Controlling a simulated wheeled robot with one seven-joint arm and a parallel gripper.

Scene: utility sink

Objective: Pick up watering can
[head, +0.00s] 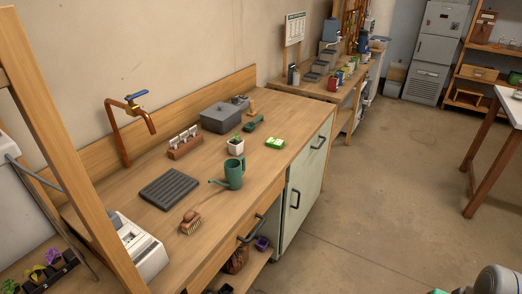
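The green watering can (234,174) stands upright on the wooden counter, close to its front edge. Its spout points left and its handle is on the right. Nothing is touching it from above. My gripper does not show in the head view, so whether it is open or shut is hidden.
Around the can are a dark ribbed tray (169,188), a brush (190,222), a small potted plant (235,146), a green-and-white packet (275,143) and a grey box (221,117). A copper tap (130,125) rises behind. Open floor (370,200) lies right of the counter.

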